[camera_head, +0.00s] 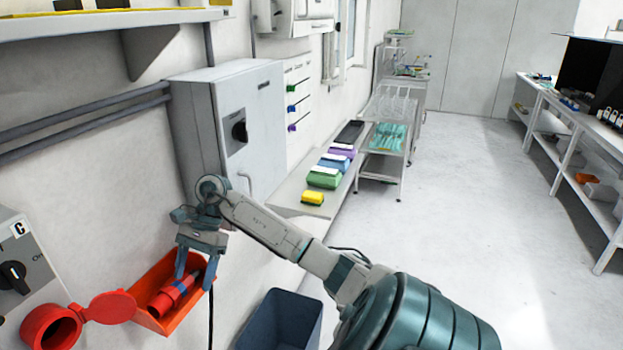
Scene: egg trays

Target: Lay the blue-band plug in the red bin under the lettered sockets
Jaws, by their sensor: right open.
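A red plug (162,302) lies tilted in the open orange-red bin (154,321) on the wall at lower left. The gripper is open, and whether a finger touches the plug cannot be told. A red socket (40,330) with its round cap (110,307) swung open is left of the bin, below a grey switch box (35,262) lettered C. My left gripper is out of view.
A grey cabinet (262,125) with a dark knob is on the wall behind my right gripper. A narrow shelf (290,195) holds several coloured packs. A dark blue tub (280,322) stands below, right of the bin. The floor at right is clear.

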